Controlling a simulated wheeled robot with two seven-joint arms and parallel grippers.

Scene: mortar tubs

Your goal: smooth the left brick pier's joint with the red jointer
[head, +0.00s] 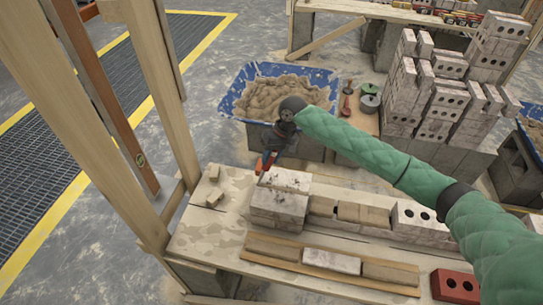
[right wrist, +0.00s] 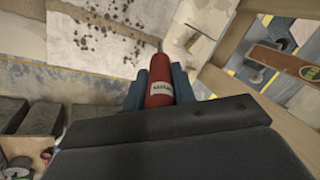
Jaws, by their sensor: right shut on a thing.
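The left brick pier (head: 278,214) is a short stack of pale grey bricks on the near bench, with dark specks on its top. My right gripper (head: 268,159) is just above and behind its top-left end, pointing down. It is shut on the red jointer (right wrist: 160,82), whose red handle with a white label sits between the blue-grey fingers. The jointer's thin metal tip (right wrist: 160,46) points toward a pale speckled brick face in the right wrist view. I cannot tell whether the tip touches the pier. My left gripper is not in view.
A blue tub (head: 240,78) of mortar stands behind the pier. Wooden posts (head: 165,85) rise close at left. A row of bricks runs right along the bench, with a red holed brick (head: 455,287) at its near right. A tall brick stack (head: 430,100) stands at the back.

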